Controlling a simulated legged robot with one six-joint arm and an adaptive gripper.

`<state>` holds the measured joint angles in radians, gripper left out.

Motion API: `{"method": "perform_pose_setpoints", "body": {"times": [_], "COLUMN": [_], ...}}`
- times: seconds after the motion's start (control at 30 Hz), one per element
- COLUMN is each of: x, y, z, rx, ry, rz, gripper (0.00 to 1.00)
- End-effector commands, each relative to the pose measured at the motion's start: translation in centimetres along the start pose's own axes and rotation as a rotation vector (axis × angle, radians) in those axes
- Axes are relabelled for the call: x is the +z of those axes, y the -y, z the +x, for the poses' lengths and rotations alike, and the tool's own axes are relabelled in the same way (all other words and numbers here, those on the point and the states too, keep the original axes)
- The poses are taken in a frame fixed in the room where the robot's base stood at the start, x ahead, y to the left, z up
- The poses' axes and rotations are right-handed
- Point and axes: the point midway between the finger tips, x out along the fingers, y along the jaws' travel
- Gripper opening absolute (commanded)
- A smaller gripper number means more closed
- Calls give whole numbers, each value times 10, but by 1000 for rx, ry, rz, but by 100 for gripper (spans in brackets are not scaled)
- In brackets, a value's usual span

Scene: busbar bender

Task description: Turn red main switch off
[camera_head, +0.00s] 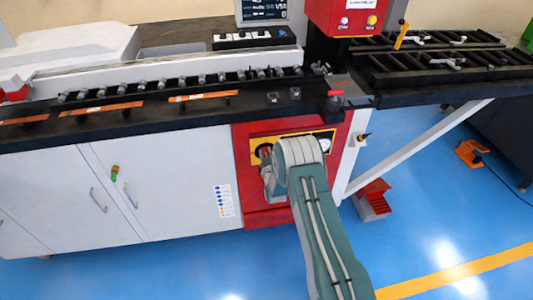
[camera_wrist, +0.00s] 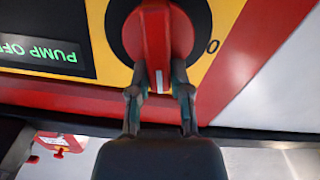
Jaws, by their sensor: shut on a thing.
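The red main switch (camera_wrist: 155,40) is a rotary handle on a round black base, set in a yellow plate (camera_wrist: 204,60). A white line marks its lower end, and a 0 is printed to the right of the base. My gripper (camera_wrist: 159,88) is shut on the lower end of the handle, one finger on each side. In the head view my arm and wrist cover the switch. The yellow plate shows there around my wrist, on the red cabinet (camera_head: 241,165).
A dark display (camera_wrist: 45,45) with green text reading "PUMP OF" and cut off is left of the switch. White cabinet doors (camera_head: 160,185) stand left of the red cabinet. A red foot pedal (camera_head: 374,200) and a white diagonal brace (camera_head: 420,145) are to the right.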

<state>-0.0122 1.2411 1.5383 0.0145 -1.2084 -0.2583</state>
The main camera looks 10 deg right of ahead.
Motion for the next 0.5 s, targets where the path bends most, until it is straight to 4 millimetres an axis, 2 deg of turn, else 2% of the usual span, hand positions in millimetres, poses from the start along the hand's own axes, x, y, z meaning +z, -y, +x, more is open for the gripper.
{"method": "perform_pose_setpoints", "body": {"times": [0.5], "x": [2], "y": [14], "z": [1], "rx": [-4], "ry": [-4], "rz": [-489], "gripper": [0]}}
